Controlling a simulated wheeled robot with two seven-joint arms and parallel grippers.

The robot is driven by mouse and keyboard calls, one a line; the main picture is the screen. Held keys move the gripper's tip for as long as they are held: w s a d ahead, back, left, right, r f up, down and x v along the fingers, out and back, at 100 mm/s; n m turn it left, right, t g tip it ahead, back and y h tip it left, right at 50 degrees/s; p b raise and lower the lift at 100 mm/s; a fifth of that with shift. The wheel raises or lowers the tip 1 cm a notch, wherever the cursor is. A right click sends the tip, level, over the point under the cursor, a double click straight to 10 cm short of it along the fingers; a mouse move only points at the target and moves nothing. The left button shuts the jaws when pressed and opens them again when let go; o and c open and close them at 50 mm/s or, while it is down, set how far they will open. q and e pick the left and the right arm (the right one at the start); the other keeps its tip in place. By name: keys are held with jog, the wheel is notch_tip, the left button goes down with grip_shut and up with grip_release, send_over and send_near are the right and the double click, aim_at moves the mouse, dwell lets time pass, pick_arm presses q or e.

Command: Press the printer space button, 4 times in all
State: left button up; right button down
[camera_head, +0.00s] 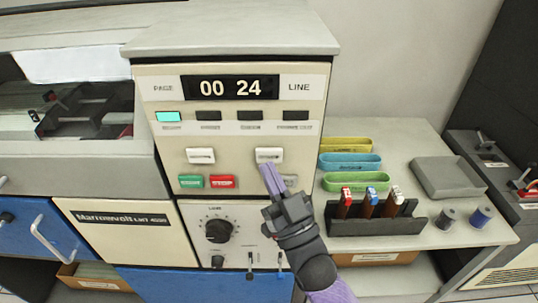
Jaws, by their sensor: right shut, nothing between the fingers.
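The printer's control panel (180,85) faces me, with a display (230,87) reading 00 24. Two white buttons sit below the lamps, a left one (201,156) and a right one (269,155). A green button (190,182), a red STOP button (222,182) and a partly hidden grey button (291,181) are lower. The button labels are too small to read, so I cannot tell which is space. My right gripper (268,168) is shut and empty, its tips just below the right white button; contact cannot be told. My left gripper is out of view.
A lit cyan lamp (168,116) is at the left of a row of dark ones. A knob (218,231) and small levers are below. On the right, a shelf (440,241) holds coloured trays (350,162), a dark rack (376,226), spools and a grey tray (447,177).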

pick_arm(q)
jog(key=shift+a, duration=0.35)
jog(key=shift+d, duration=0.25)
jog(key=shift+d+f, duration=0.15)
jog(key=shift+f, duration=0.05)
pick_arm(e)
jog(key=shift+w, duration=0.4)
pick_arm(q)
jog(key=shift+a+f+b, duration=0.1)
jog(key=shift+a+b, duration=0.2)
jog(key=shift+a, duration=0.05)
pick_arm(e)
jog(key=shift+w, duration=0.2)
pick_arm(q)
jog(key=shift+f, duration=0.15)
pick_arm(e)
jog(key=shift+w, duration=0.2)
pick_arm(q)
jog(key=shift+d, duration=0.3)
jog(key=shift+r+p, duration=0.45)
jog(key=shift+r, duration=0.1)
pick_arm(e)
jog(key=shift+s, duration=0.8)
